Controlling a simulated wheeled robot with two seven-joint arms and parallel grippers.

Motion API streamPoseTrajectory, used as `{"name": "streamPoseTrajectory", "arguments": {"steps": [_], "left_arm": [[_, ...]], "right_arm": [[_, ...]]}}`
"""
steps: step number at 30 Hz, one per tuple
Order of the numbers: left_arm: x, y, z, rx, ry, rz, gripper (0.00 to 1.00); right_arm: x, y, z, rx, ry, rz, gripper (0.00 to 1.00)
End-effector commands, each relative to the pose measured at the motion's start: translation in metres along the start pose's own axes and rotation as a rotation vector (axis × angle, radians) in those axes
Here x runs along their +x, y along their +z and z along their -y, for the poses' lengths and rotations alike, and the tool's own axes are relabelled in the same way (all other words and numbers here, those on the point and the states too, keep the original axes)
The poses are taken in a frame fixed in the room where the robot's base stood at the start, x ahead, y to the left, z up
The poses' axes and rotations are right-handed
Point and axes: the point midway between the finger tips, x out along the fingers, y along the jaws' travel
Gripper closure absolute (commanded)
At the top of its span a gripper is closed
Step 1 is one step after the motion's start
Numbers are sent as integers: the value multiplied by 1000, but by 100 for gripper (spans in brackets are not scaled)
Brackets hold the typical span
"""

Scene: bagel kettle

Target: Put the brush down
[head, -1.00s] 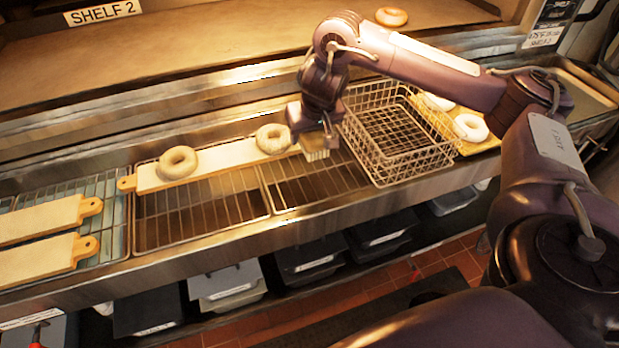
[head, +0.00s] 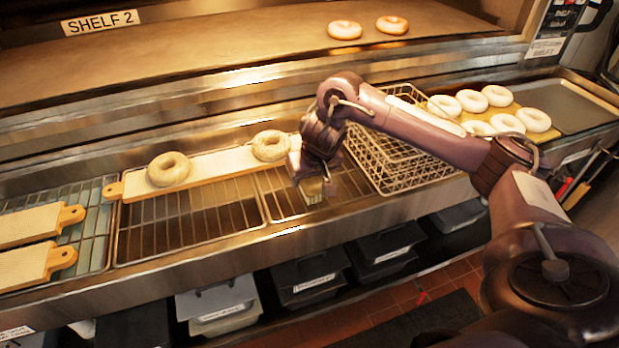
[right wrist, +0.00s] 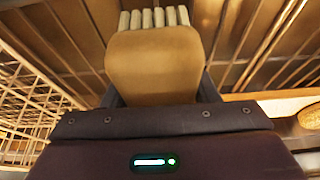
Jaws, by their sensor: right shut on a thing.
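The brush (head: 314,192) is small, with a tan body and pale bristles. My right gripper (head: 308,172) is shut on it and holds it over the wire rack (head: 275,199) between the board and the wire basket. In the right wrist view the brush's tan block (right wrist: 153,62) fills the space between the fingers, with its bristle tufts pointing away from the gripper. Whether the bristles touch the rack is hard to tell. My left gripper is not in view.
A long board (head: 215,164) carries two bagels (head: 170,168) just left of the gripper. A wire basket (head: 400,165) stands to the right. Several bagels (head: 499,96) lie on a tray beyond it. Two more boards (head: 35,226) lie at the left. The rack's front is clear.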

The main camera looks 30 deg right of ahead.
Motion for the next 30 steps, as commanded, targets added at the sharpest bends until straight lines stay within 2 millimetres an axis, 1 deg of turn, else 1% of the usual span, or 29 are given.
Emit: {"name": "streamPoseTrajectory", "arguments": {"steps": [5, 6, 10, 17, 20, 23, 30], "left_arm": [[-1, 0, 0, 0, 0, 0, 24], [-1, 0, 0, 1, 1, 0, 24], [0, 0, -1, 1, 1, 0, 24], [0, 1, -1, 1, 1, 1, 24], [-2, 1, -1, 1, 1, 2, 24], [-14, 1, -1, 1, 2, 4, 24], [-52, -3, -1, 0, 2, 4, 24]], "right_arm": [[3, 2, 0, 0, 0, 2, 70], [3, 2, 0, 0, 0, 1, 40], [3, 2, 0, 0, 1, 1, 24], [3, 1, 0, 0, 1, 1, 24], [-3, -1, 0, 0, 1, -2, 24], [-20, -3, -1, -1, 2, -3, 24], [-75, -5, 0, -2, 1, -5, 24]]}}
